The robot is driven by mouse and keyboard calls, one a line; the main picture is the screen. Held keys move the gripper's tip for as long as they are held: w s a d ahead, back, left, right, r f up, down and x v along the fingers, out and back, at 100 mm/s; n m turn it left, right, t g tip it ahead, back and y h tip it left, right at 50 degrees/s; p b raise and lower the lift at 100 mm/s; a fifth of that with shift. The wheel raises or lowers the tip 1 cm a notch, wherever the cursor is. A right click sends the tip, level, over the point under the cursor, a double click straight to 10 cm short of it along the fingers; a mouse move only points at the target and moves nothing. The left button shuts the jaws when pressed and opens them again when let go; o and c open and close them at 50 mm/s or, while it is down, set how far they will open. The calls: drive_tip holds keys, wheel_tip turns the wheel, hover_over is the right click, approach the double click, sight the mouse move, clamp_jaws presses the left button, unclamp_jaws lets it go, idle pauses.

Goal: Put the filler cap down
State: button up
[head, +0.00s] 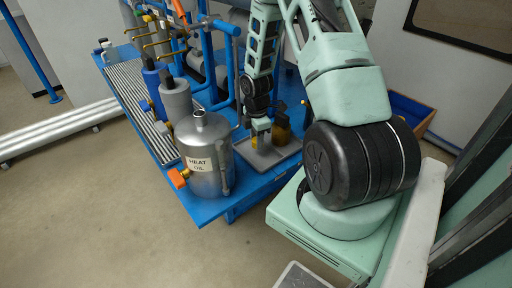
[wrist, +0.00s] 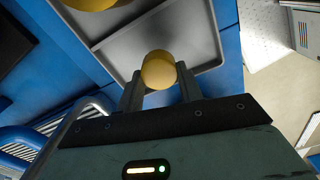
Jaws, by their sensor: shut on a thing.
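The filler cap (wrist: 158,71) is a round yellow piece between the two fingertips of my gripper (wrist: 160,88) in the wrist view. My gripper is shut on it. In the head view my gripper (head: 261,128) points down over a shallow grey metal tray (head: 250,163) on the blue bench. The tray also shows beyond the cap in the wrist view (wrist: 203,32), with a dividing ridge. I cannot tell whether the cap touches the tray floor.
A blue bin (head: 411,110) lies to the right.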

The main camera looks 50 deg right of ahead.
sight(257, 154)
drive_tip(key=shift+f, duration=1.8)
drive_tip(key=shift+f, duration=0.1)
drive_tip(key=shift+f, duration=0.1)
drive_tip(key=o, duration=1.1)
wheel_tip(257, 154, up, 12)
drive_tip(key=shift+r+p, duration=0.2)
drive_tip(key=shift+p, duration=0.45)
